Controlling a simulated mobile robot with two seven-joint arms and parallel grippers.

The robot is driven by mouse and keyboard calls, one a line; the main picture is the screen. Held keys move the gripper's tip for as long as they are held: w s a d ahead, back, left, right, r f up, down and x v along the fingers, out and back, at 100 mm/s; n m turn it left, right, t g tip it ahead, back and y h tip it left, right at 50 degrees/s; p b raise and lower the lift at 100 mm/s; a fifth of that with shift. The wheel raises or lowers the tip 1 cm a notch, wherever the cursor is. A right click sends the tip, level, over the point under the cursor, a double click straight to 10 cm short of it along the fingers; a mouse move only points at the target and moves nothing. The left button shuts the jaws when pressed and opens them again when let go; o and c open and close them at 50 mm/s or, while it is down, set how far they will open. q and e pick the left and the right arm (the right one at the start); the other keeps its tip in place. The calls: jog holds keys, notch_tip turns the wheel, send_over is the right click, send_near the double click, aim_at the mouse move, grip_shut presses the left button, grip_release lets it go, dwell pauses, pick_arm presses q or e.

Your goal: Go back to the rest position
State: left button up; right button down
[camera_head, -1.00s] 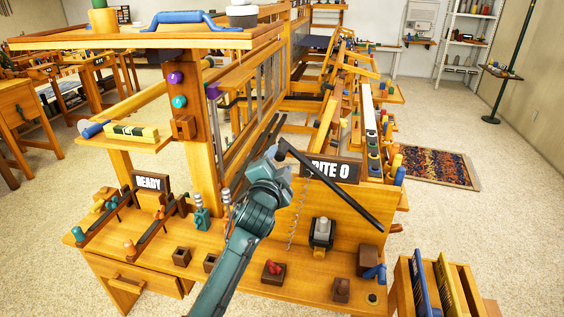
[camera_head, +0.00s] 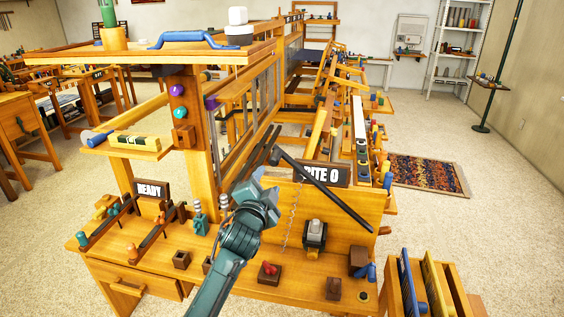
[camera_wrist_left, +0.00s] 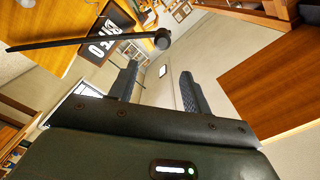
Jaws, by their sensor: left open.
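My left arm, grey-green, comes in from the bottom of the head view and reaches up over the front of the wooden loom bench. My left gripper (camera_head: 268,152) is at its end, in front of the loom frame. In the left wrist view the two dark fingers of this gripper (camera_wrist_left: 160,70) stand apart with nothing between them. A dark lever with a round end (camera_head: 325,191) slants down to the right, close to the gripper in the head view. It also shows beyond the fingers in the left wrist view (camera_wrist_left: 85,43). My right gripper is not in view.
The "BITE 0" sign (camera_head: 322,173) is behind the lever. The bench top holds a "READY" sign (camera_head: 152,190), a red-knobbed block (camera_head: 268,273) and a grey-topped switch (camera_head: 315,234). A shelf with a blue handle (camera_head: 205,40) stands above left. Open floor lies at right.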

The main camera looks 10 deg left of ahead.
pick_arm(q)
jog(key=s+a+f+n+g, duration=0.1)
jog(key=s+f+n+g, duration=0.3)
jog(key=s+f, duration=1.2)
jog(key=s+f+n+g, duration=0.1)
jog(key=s+f, duration=0.2)
jog(key=s, duration=0.3)
jog(key=s+f+n+g+h, duration=0.1)
jog(key=s+f+n, duration=0.1)
jog(key=s, duration=0.5)
jog(key=s+f+n+g+h, duration=0.1)
jog(key=s+f+n, duration=0.1)
jog(key=s+f, duration=0.3)
jog(key=shift+s+g, duration=0.3)
jog(key=shift+s, duration=0.5)
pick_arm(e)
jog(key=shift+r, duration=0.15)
pick_arm(q)
jog(key=shift+a, duration=0.1)
